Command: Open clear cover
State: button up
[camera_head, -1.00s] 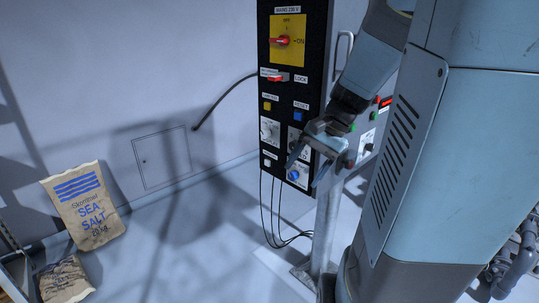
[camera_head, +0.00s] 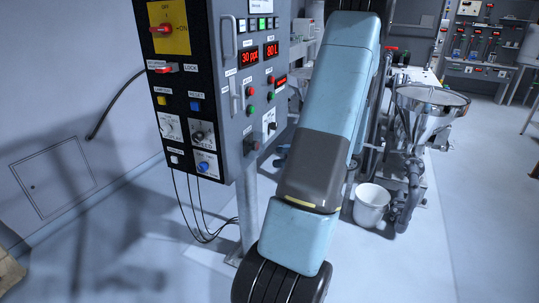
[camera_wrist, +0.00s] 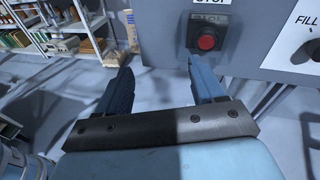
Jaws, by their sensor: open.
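A steel funnel-shaped hopper (camera_head: 425,122) stands at the right in the head view. Its round top (camera_head: 432,98) looks pale and see-through, like a clear cover lying flat over the mouth; its handle or hinge is too small to make out. My gripper (camera_wrist: 160,80) shows in the wrist view with its two fingers spread and nothing between them. It is near the lower part of a grey panel with a red stop button (camera_wrist: 207,42), apart from it. My gripper does not show in the head view, and the hopper does not show in the wrist view.
The control cabinet (camera_head: 225,95) stands on a post at the left of my arm. A white bucket (camera_head: 371,206) is on the floor below the hopper, beside pipework. Shelves (camera_wrist: 55,30) stand at the back in the wrist view. Floor at the right is clear.

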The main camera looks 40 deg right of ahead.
aim_at(264, 153)
jog(key=s+d+f+m+t+h, duration=0.3)
jog(key=s+d+f+m+t, duration=0.1)
jog(key=d, duration=0.3)
jog(key=x, duration=1.4)
jog(key=shift+a+f, duration=0.1)
jog(key=shift+a, duration=0.05)
grip_shut()
